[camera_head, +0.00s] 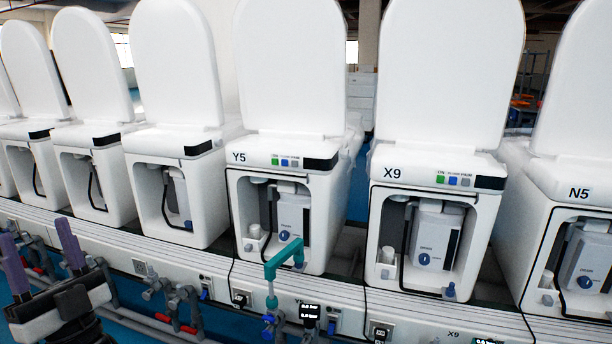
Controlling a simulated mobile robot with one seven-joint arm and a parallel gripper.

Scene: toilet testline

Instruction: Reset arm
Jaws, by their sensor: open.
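My gripper (37,232) is at the lower left, its two purple fingers pointing up and spread apart with nothing between them. It is in front of the left part of the line, near the grey pipes. It appears apart from the nearest toilets, though the exact distance is hard to tell. The rest of my arm is cut off by the picture's lower left edge.
White toilets with raised lids stand in a row, including Y5 (285,158), X9 (437,180) and N5 (578,194). A teal pipe handle (284,257) rises before Y5. Grey pipes with red and blue parts run along the front left. Cables hang down the line's front.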

